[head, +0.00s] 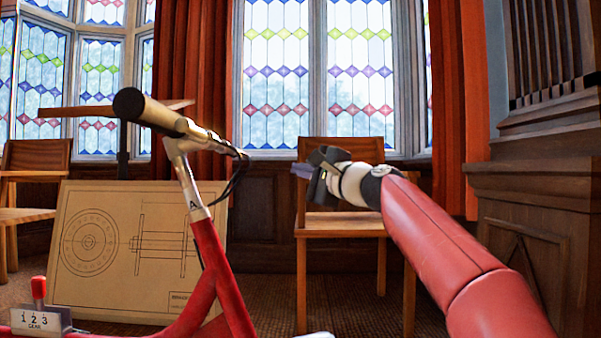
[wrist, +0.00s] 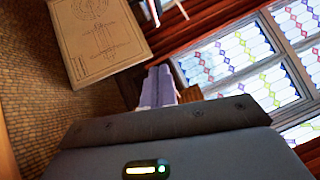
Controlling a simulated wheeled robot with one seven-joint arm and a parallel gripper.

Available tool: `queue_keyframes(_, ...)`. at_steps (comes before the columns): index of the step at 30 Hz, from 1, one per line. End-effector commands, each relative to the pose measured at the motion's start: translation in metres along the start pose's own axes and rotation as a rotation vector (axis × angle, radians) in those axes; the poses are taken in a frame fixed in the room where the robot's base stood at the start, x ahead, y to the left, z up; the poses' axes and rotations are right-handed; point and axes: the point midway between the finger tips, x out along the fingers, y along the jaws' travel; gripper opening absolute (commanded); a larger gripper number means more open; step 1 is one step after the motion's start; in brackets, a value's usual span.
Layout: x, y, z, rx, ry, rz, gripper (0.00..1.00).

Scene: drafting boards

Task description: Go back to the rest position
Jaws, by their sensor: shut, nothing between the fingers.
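My gripper (head: 303,171) is at the end of my red arm, which reaches in from the lower right of the head view. It is held in the air in front of a wooden chair, pointing left. Its fingers are together with nothing between them. In the wrist view the shut fingers (wrist: 158,88) show as pale violet pads beyond the dark gripper body. No object is in the gripper's grasp.
A red handlebar frame (head: 207,240) with a gear lever box (head: 38,318) stands at the left front. A drawing board (head: 130,285) leans behind it. A wooden chair (head: 340,222) is behind my gripper, and a carved wooden panel (head: 535,210) stands right. Open air lies between handlebar and gripper.

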Motion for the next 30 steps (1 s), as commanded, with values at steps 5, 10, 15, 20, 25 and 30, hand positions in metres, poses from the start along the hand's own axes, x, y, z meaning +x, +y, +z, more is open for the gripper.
queue_keyframes(5,0.0,0.0,0.0,0.0,0.0,0.0,0.0)
queue_keyframes(10,0.0,0.0,0.0,0.0,0.001,0.0,0.0)
queue_keyframes(15,0.001,0.016,0.014,-0.066,0.008,0.059,0.0)
queue_keyframes(20,-0.011,0.073,0.046,-0.29,0.032,0.261,0.0)
queue_keyframes(25,-0.061,0.143,0.063,-0.575,0.057,0.53,0.0)
queue_keyframes(30,-0.139,0.203,0.064,-0.804,0.056,0.788,0.0)
